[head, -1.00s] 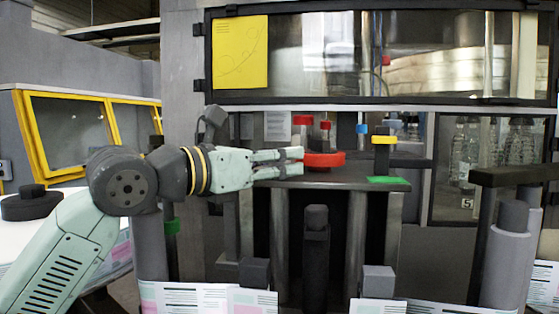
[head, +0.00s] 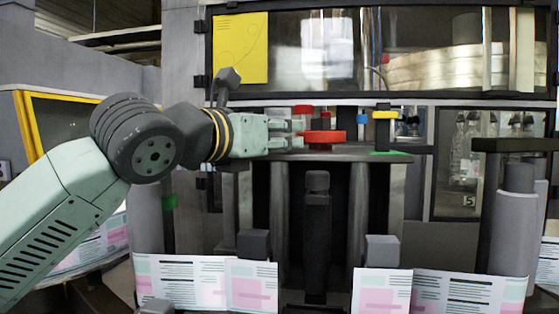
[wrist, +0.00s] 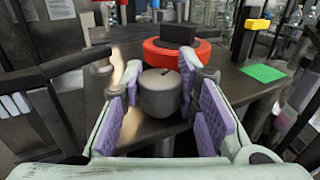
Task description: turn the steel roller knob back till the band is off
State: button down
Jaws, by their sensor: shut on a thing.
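The steel roller knob (wrist: 160,92) is a short grey cylinder with a small dark mark on its top. In the wrist view it stands upright between the purple pads of my gripper (wrist: 164,105), which is shut on it. In the head view my gripper (head: 290,136) reaches in from the left at the height of the dark shelf, and its fingers hide the knob. A red disc (wrist: 158,54) with a dark block on it lies just beyond the knob; it also shows in the head view (head: 323,138). I cannot make out the band for certain.
A post with a yellow collar (head: 384,115) stands right of the red disc, by a green patch (wrist: 262,73). A dark bar (wrist: 62,68) lies left of my gripper. Grey posts and printed sheets (head: 205,282) are in front. The dark shelf (wrist: 225,85) is bare right of the knob.

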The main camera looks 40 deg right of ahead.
jog(key=t+b, duration=0.1)
jog(key=f+n+t+y+b, duration=0.1)
jog(key=b, duration=0.1)
jog(key=shift+n+t, duration=0.3)
jog(key=shift+t, duration=0.1)
jog(key=shift+s+d+r+n+t+y+b, duration=0.1)
jog(key=shift+r+n+t+y+b, duration=0.2)
jog(key=shift+n+t+y+b, duration=0.5)
jog(key=n+t, duration=0.1)
jog(key=n+t+y, duration=0.1)
jog(key=shift+r+t, duration=0.3)
jog(key=shift+t, duration=0.1)
jog(key=shift+n+t+y+p, duration=0.4)
jog(key=shift+n+t+y, duration=0.3)
jog(key=shift+t+y, duration=0.15)
jog(key=shift+f, duration=0.1)
jog(key=c, duration=1.2)
grip_release()
